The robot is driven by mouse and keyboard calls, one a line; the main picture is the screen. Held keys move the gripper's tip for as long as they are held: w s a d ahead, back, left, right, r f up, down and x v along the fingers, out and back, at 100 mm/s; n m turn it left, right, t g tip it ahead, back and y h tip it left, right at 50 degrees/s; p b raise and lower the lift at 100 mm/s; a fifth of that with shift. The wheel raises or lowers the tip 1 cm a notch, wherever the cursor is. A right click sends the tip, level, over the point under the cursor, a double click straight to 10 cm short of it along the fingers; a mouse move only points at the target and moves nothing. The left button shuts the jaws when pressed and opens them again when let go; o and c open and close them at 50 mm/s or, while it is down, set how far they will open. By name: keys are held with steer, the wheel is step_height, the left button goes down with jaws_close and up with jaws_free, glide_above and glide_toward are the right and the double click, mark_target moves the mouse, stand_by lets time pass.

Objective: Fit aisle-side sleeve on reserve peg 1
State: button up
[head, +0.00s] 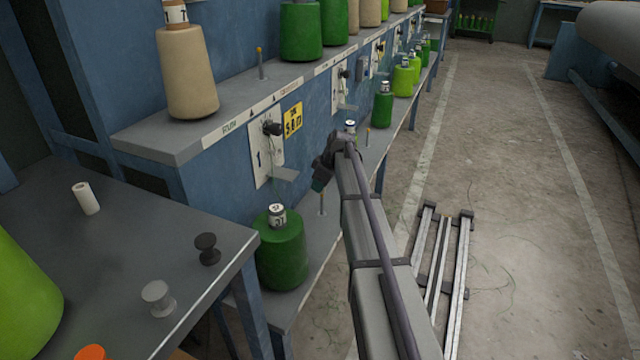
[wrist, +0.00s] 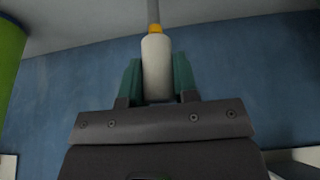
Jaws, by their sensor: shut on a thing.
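My gripper (wrist: 157,80) has teal fingers shut on a white sleeve (wrist: 156,68). In the wrist view a grey peg (wrist: 153,14) with an orange tip lines up with the sleeve's far end. I cannot tell whether tip and sleeve touch. The held sleeve cannot be made out there. The panel marked 1 (head: 262,160) is to the left, above this shelf.
A loose white sleeve (head: 86,198) stands on the grey table (head: 130,235), with dark and grey spools nearby. A beige cone (head: 186,70) and another peg (head: 261,65) stand on the upper shelf. A metal rack (head: 440,260) lies on the aisle floor, which is otherwise mostly clear.

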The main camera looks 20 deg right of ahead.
steer(key=shift+f+b, duration=3.9)
steer(key=shift+f, duration=0.05)
steer(key=o, duration=1)
steer(key=shift+r, duration=0.2)
steer(key=p+v, duration=1)
steer(key=shift+s+d+r, duration=0.15)
steer(key=shift+r, duration=0.05)
